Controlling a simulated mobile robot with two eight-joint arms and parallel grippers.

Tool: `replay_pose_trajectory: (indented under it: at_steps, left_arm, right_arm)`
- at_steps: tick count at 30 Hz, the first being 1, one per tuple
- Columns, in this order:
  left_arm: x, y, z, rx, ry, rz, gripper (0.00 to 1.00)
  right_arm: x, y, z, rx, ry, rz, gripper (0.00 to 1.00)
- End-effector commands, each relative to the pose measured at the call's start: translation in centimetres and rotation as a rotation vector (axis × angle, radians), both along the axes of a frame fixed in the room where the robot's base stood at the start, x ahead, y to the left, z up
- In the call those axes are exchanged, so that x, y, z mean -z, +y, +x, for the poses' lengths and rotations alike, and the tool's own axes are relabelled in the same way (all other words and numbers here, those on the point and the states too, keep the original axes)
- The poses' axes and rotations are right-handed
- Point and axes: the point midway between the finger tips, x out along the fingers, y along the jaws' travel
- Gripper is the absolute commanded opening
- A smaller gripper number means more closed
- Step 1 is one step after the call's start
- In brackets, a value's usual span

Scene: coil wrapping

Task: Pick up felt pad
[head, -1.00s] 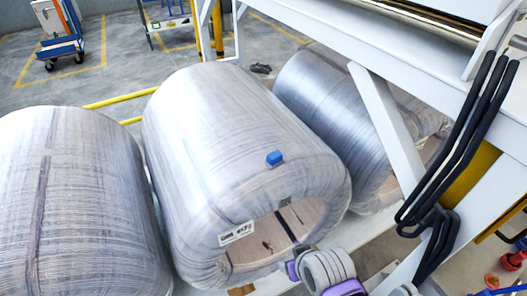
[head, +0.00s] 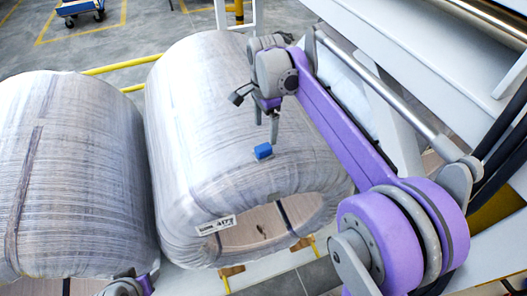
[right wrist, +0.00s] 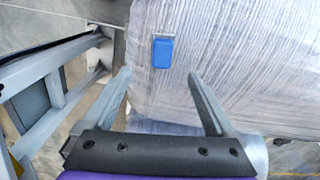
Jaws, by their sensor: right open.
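The felt pad looks to be the small blue block (head: 263,151) lying on the upper front of the middle wrapped coil (head: 200,120). It also shows in the right wrist view (right wrist: 162,52), just beyond the fingertips and between their lines. My right gripper (head: 266,128) is open and empty, just above and behind the pad in the head view. Its two fingers show apart in the right wrist view (right wrist: 160,76). A grey and purple part of my left arm shows at the bottom edge of the head view; its jaws are not seen.
Another wrapped coil (head: 75,175) stands close on the left. A white machine frame (head: 400,140) with black hoses (head: 500,150) rises on the right, near my right arm. A white label (head: 216,226) is on the middle coil's front. Yellow rails (head: 120,67) lie behind.

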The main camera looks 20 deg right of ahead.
Motion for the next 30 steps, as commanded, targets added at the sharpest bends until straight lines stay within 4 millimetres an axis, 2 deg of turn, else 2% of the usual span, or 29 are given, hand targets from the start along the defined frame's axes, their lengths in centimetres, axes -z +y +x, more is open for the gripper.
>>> replay_pose_trajectory:
  at_steps: [6,14,21,25,30]
  left_arm:
    - [0.4,0.0,-0.1,0.000,0.002,0.000,0.50]
    - [0.5,0.0,-0.1,0.000,0.003,0.000,0.50]
    - [0.4,0.0,-0.1,0.000,0.002,0.000,0.50]
    - [0.5,0.0,-0.1,0.000,0.003,0.000,0.50]
    - [0.5,0.0,-0.1,0.000,0.003,0.000,0.50]
  right_arm:
    - [3.6,0.0,0.1,0.004,0.001,0.000,0.91]
    - [5.8,0.1,0.2,0.002,-0.001,0.000,0.91]
    - [9.3,0.4,0.4,0.002,-0.001,0.000,0.91]
    - [10.2,0.4,0.4,0.002,-0.001,0.000,0.91]
    - [10.2,0.4,0.4,0.002,-0.001,0.000,0.91]
